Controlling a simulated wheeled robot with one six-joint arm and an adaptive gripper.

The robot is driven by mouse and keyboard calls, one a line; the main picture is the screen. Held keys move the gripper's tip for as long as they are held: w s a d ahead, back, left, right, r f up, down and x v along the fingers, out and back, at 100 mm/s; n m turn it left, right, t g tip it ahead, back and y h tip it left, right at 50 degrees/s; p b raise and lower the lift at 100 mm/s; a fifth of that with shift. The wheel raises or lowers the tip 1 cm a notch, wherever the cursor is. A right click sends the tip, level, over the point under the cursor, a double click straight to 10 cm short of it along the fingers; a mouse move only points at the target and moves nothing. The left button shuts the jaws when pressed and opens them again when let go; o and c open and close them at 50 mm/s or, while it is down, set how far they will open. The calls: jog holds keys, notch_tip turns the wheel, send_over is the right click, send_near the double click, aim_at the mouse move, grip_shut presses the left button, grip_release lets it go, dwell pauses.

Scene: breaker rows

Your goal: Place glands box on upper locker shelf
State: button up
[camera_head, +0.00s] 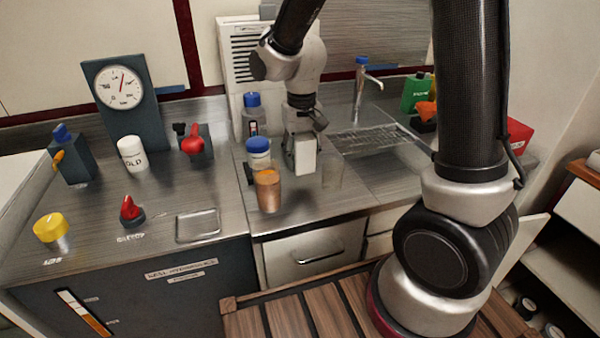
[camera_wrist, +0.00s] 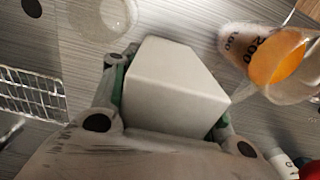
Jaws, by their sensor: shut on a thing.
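A small plain white box (camera_head: 305,156) is between the fingers of my gripper (camera_head: 302,146), over the metal counter. I take it for the glands box, though no label shows. In the wrist view the white box (camera_wrist: 178,82) fills the space between the green-padded fingers of my gripper (camera_wrist: 170,98). My gripper is shut on it. Whether the box's underside touches the counter is unclear. An open white unit with shelves (camera_head: 565,262) stands at the lower right, partly cut off by the frame; I cannot tell whether it is the locker.
A sink rack (camera_head: 375,138) and tap (camera_head: 362,88) lie behind right. A red knob (camera_head: 131,210) and tray (camera_head: 198,226) are left.

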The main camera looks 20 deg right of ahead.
aim_at(301, 183)
jog(key=shift+f, duration=2.65)
jog(key=shift+f, duration=0.1)
jog(key=o, duration=0.8)
